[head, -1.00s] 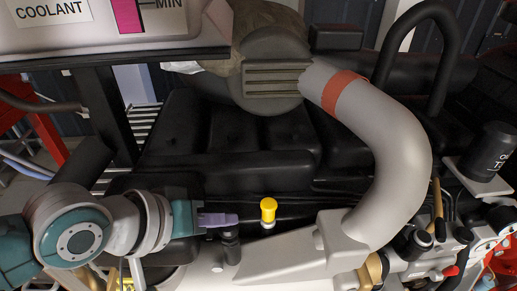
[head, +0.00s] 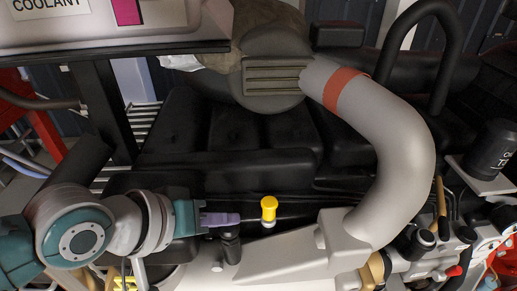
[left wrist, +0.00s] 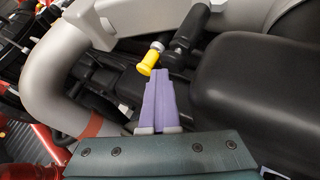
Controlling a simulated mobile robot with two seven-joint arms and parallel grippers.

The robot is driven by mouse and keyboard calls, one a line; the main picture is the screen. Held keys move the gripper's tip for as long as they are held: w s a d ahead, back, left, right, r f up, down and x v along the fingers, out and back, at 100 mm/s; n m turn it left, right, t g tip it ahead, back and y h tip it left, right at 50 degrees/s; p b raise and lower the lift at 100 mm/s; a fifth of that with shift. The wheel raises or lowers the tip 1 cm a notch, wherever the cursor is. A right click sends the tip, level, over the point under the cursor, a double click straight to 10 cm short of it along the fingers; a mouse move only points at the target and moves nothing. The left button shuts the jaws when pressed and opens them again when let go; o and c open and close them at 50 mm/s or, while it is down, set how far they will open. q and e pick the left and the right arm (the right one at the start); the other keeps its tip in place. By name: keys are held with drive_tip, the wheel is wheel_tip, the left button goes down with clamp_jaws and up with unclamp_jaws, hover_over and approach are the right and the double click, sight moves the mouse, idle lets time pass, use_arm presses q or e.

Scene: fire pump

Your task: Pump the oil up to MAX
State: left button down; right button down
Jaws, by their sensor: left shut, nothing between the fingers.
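A yellow knob (head: 268,209) on a short light stem stands on the engine, left of the big grey pipe. It also shows in the left wrist view (left wrist: 148,63), just beyond my fingertips. My left gripper (head: 238,219) has its purple fingers shut and empty, pointing right at the knob with a small gap in the head view. In the left wrist view the fingertips (left wrist: 158,72) lie close beside the knob; I cannot tell if they touch. A black cylinder (head: 231,247) stands just below the fingers. My right gripper is out of view. No oil level mark is visible.
The large grey pipe (head: 392,140) with a red band curves down right of the knob. A coolant tank (head: 110,25) with a pink level strip hangs at upper left. A black canister (head: 490,147) stands at far right. Black engine covers lie behind the knob.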

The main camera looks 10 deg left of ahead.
use_arm(q)
drive_tip(key=shift+s+a+f, duration=0.2)
drive_tip(key=shift+f, duration=0.25)
drive_tip(key=shift+s+a+f, duration=0.2)
drive_tip(key=shift+f, duration=0.25)
drive_tip(key=shift+d+r+p, duration=0.15)
drive_tip(key=shift+r+p, duration=0.4)
drive_tip(key=shift+r, duration=0.2)
drive_tip(key=shift+r+p, duration=0.6)
drive_tip(key=shift+r, duration=0.15)
wheel_tip(320, 180, up, 5)
drive_tip(key=p, duration=0.5)
hover_over(221, 235)
